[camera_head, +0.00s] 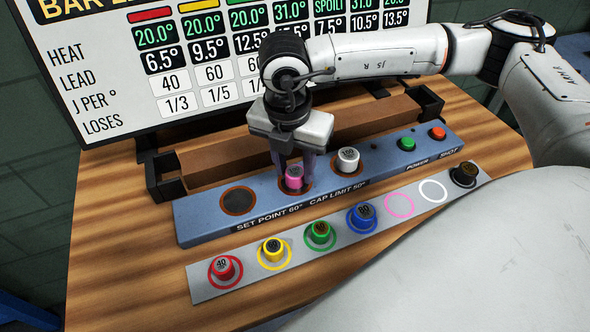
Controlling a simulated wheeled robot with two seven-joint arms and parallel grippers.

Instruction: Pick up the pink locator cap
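The pink locator cap (294,178) sits at the middle round spot of the blue-grey panel (206,231), marked with a dark ring. My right gripper (293,172) points down over it, with one finger on each side of the cap. Whether the fingers touch the cap or a small gap is left, I cannot tell. The cap is upright, and its upper part is partly covered by the gripper. My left gripper is not in view.
A white cap (347,159) stands close to the right of the gripper. The left panel spot (238,201) is empty. The front strip (205,290) holds red, yellow, green, blue and black caps; its pink and white rings are empty. A heat chart (110,70) stands behind.

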